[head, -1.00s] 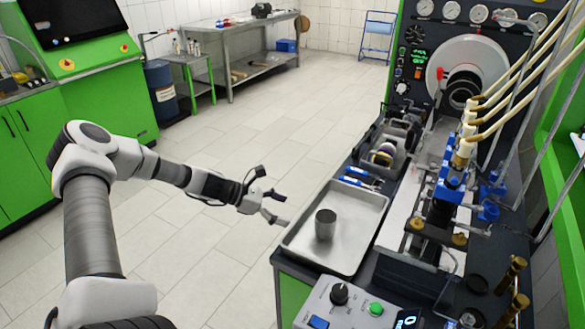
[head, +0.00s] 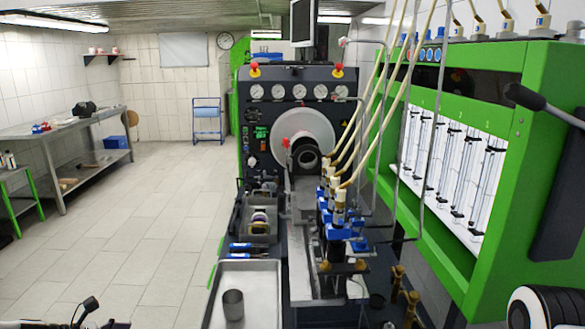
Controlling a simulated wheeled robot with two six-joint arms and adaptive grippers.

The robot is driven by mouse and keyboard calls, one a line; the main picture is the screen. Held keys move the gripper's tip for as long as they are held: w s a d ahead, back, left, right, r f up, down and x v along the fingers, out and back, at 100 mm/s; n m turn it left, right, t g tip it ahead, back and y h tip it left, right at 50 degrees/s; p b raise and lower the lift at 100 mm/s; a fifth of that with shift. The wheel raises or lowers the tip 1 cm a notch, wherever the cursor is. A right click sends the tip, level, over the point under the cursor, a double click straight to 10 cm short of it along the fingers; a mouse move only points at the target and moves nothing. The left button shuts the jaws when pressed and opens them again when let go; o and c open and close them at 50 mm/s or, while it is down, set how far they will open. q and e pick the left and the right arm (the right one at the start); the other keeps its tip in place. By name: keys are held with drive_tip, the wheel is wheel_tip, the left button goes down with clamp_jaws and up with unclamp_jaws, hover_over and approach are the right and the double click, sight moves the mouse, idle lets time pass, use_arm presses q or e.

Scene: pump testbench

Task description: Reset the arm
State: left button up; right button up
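Only a small dark part of my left arm's end shows at the bottom left edge of the head view, and its fingertips are cut off below the frame. White and black parts of my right arm show at the bottom right corner. My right gripper is not in the frame. A grey metal cup (head: 233,305) stands upright on the metal tray (head: 262,279) at the bottom middle, and no gripper is seen at it.
The green test bench with clear tubes (head: 462,178) stands at the right. The pump rig (head: 333,222) with pale hoses fills the middle, with the round flywheel (head: 301,134) behind. A steel table (head: 62,138) stands at the left. The floor (head: 150,225) between is clear.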

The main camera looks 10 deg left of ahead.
use_arm(q)
drive_tip(key=s+d+f+m+g+y, duration=0.1)
drive_tip(key=s+d+f+m+g, duration=0.2)
drive_tip(key=s+d+f+g, duration=0.4)
drive_tip(key=s+d+f+m+g+y, duration=0.1)
drive_tip(key=s+d+f+m+g, duration=0.2)
drive_tip(key=d, duration=0.6)
drive_tip(key=s+d+f+m+y, duration=0.3)
drive_tip(key=s+d+m, duration=0.1)
drive_tip(key=s+m, duration=0.4)
drive_tip(key=s+d+f+m+y, duration=0.2)
drive_tip(key=s+m, duration=0.5)
drive_tip(key=m, duration=0.5)
drive_tip(key=d+f, duration=0.1)
drive_tip(key=d, duration=0.1)
drive_tip(key=shift+s+d+t+y, duration=0.3)
drive_tip(key=shift+s+t+y, duration=0.05)
drive_tip(key=shift+t+y, duration=0.05)
drive_tip(key=shift+r, duration=0.1)
